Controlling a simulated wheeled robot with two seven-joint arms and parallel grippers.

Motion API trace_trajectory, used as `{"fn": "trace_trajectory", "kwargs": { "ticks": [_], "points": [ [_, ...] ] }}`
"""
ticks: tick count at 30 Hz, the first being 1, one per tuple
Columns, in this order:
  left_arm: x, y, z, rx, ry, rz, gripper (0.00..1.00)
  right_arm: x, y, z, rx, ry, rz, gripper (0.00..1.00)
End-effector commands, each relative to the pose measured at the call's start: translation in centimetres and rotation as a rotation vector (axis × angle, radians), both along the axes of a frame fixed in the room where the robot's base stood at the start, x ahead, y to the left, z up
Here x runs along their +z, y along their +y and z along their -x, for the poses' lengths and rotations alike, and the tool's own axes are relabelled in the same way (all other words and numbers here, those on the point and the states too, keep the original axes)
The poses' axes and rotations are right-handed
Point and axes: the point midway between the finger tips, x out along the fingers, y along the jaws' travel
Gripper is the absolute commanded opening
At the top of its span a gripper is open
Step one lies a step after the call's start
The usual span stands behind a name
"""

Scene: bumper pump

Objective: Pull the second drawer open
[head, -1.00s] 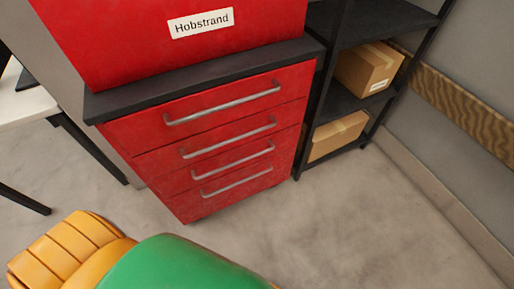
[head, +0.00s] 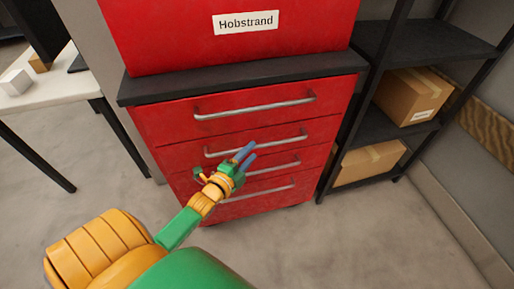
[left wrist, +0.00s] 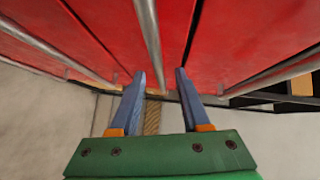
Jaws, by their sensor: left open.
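The red drawer cabinet (head: 165,128) stands ahead with its stacked drawers closed. The second drawer (head: 290,150) from the top has a silver bar handle (head: 285,138), partly covered by my gripper in the head view. My left gripper (head: 254,150) is open, with its blue fingers in front of the second drawer's handle area. In the left wrist view, one silver bar (left wrist: 149,35) runs down toward the gap between the open fingers (left wrist: 160,73). Other bars lie to either side. Contact with the bar cannot be told. My right gripper is out of view.
A red case labelled Hobstrand (head: 190,40) sits on the cabinet's dark top (head: 140,90). A black shelf (head: 425,45) with cardboard boxes (head: 410,98) stands close at the right. A white table (head: 60,85) is at the left. The floor before the cabinet is clear.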

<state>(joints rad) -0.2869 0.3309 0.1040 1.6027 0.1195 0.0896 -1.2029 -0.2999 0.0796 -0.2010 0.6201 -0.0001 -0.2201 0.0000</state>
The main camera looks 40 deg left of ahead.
Motion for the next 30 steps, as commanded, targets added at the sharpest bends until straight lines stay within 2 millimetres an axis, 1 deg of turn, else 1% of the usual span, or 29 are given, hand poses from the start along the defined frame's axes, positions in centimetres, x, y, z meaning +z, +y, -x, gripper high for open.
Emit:
{"fn": "trace_trajectory", "kwargs": {
  "ticks": [1, 3, 7, 11, 17, 18, 20, 21, 22, 23, 30],
  "points": [
    [-0.3, 0.1, -1.0, 0.0, -0.003, 0.0, 0.47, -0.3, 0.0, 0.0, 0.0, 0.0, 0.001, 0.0],
    [-0.4, 0.2, -2.2, 0.0, -0.002, 0.001, 0.47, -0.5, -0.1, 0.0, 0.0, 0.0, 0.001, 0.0],
    [-0.7, 0.3, -3.8, 0.0, 0.0, 0.001, 0.47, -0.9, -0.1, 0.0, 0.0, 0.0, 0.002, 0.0],
    [-0.7, 0.3, -4.4, 0.001, 0.002, 0.003, 0.47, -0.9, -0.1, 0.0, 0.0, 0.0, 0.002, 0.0],
    [-0.7, 0.3, -4.4, 0.001, 0.004, 0.003, 0.47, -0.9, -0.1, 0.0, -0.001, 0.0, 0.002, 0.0],
    [-0.7, 0.3, -4.4, 0.001, 0.004, 0.003, 0.41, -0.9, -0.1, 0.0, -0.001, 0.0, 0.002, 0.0],
    [-0.7, 0.3, -4.4, 0.001, 0.004, 0.004, 0.25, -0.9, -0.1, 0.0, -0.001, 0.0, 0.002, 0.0],
    [-0.7, 0.3, -4.4, 0.001, 0.004, 0.004, 0.14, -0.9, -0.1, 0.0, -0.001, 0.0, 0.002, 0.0],
    [-0.7, 0.3, -4.4, 0.001, 0.004, 0.004, 0.06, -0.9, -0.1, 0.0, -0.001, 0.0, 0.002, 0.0],
    [-0.7, 0.3, -4.4, 0.001, 0.004, 0.004, 0.0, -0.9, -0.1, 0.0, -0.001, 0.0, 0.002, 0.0],
    [-0.7, 0.3, -4.4, 0.001, 0.004, 0.004, 0.0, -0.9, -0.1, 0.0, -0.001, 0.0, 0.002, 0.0]
  ]
}}
